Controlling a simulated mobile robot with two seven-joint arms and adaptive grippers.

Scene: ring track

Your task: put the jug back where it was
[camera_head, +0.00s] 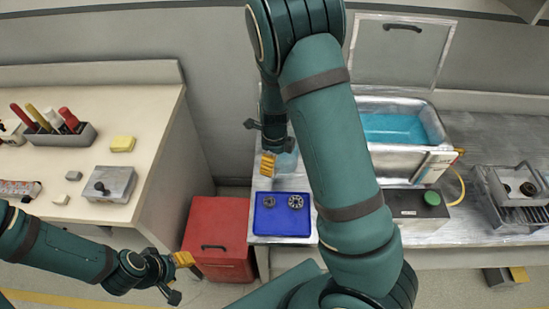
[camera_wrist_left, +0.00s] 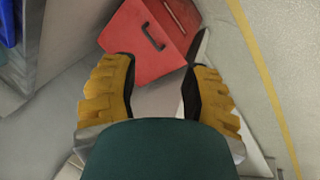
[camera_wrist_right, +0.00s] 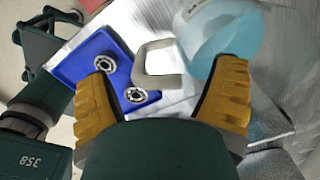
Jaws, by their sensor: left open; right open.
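The jug (camera_wrist_right: 222,40) is clear with blue liquid in it and a pale grey handle. It stands on the metal bench beside the blue tray. In the head view the jug (camera_head: 287,161) is partly hidden by my right arm. My right gripper (camera_head: 267,165) is open at the jug. In the right wrist view the handle lies between the spread yellow fingers (camera_wrist_right: 166,66), and I cannot tell whether they touch it. My left gripper (camera_head: 180,272) is open and empty, low near the red box; its fingers (camera_wrist_left: 158,70) are spread in the left wrist view.
A blue tray (camera_head: 264,226) with two bearings lies at the bench's front. An open bath (camera_head: 372,154) of blue liquid and a box with a green knob (camera_head: 432,198) are to the right. A red box (camera_head: 216,225) is on the floor. A cream table (camera_head: 80,165) stands left.

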